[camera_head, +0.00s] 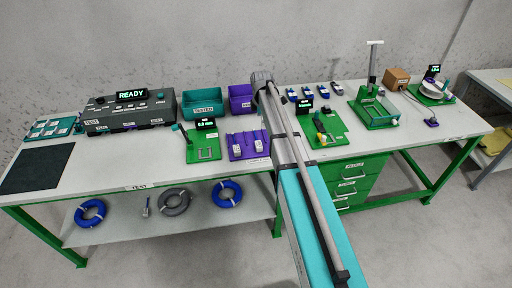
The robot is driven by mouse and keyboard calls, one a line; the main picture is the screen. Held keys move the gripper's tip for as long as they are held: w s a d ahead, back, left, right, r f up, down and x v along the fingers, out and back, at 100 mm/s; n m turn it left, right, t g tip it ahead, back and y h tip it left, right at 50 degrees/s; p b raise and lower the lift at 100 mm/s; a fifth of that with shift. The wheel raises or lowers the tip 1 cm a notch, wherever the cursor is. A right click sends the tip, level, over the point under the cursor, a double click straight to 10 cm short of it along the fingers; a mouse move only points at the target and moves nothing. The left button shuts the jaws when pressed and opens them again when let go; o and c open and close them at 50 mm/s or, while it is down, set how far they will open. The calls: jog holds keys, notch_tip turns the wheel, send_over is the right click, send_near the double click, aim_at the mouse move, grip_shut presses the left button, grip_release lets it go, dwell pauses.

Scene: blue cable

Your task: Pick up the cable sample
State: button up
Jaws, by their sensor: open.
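Two blue cable coils with pale ties lie on the lower shelf under the bench. One coil (90,212) is at the far left, and the other coil (227,193) is nearer the middle. A grey coil (174,201) lies between them. I cannot tell from the picture which coil is the cable sample. My arm crosses the middle of the view in front of the bench. I cannot make out my gripper or its fingers, and no coil is seen held.
The long bench (115,175) carries a black tester (130,112) reading READY, teal (203,105) and purple bins, and green fixtures (378,108). A small tool (146,206) lies between the left and grey coils. Green drawers (355,182) stand right of my arm. Floor in front is clear.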

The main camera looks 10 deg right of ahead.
aim_at(261, 144)
jog(key=shift+f, duration=0.1)
notch_tip(261, 144, down, 8)
jog(key=b, duration=0.8)
jog(key=shift+f+b, duration=0.25)
jog(key=shift+b, duration=0.05)
jog(key=shift+f, duration=0.1)
notch_tip(261, 144, down, 5)
jog(key=b, duration=0.5)
jog(key=shift+s, duration=0.1)
dwell(0.3)
dwell(0.5)
jog(key=c, duration=1.1)
